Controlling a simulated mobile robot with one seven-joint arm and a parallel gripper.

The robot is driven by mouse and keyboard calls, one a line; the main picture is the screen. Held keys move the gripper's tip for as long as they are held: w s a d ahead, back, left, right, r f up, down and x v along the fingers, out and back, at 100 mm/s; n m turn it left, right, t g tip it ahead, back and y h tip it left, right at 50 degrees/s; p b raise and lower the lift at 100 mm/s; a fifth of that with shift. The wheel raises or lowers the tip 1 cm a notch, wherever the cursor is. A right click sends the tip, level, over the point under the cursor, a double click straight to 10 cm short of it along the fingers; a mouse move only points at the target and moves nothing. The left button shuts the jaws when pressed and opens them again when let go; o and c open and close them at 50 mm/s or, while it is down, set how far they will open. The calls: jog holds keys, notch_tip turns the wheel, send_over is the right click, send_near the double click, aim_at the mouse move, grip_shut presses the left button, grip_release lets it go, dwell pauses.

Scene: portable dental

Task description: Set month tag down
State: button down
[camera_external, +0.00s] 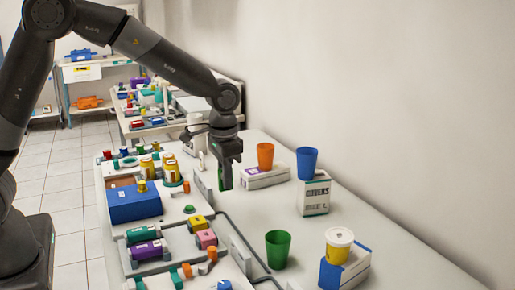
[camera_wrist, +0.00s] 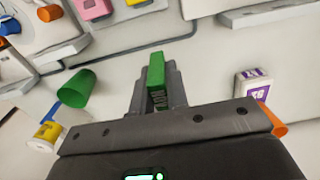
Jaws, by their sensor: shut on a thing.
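My gripper (camera_external: 226,172) points down over the white table, left of the orange cup. It is shut on a green block with dark lettering, which I take to be the month tag (camera_wrist: 156,75). The tag also shows as a green strip between the fingers in the external view (camera_external: 222,178). In the wrist view my gripper (camera_wrist: 157,88) has a finger on each side of the tag. The tag appears to be above the table surface, but its exact height is hard to tell.
A green cup (camera_external: 278,248) stands on the table (camera_external: 400,262). A blue box (camera_external: 135,204) and trays with small colored items lie at the left.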

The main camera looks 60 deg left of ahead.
jog(key=w+a+f, duration=0.1)
jog(key=a+f, duration=0.1)
jog(key=a, duration=0.1)
jog(key=w+a+f, duration=0.2)
jog(key=a, duration=0.2)
jog(key=w+a+f, duration=0.1)
jog(key=a+f, duration=0.2)
jog(key=shift+w+a, duration=0.3)
jog(key=shift+w, duration=0.05)
jog(key=shift+f, duration=1.95)
jog(key=c, duration=1.4)
grip_release()
jog(key=shift+f, duration=0.1)
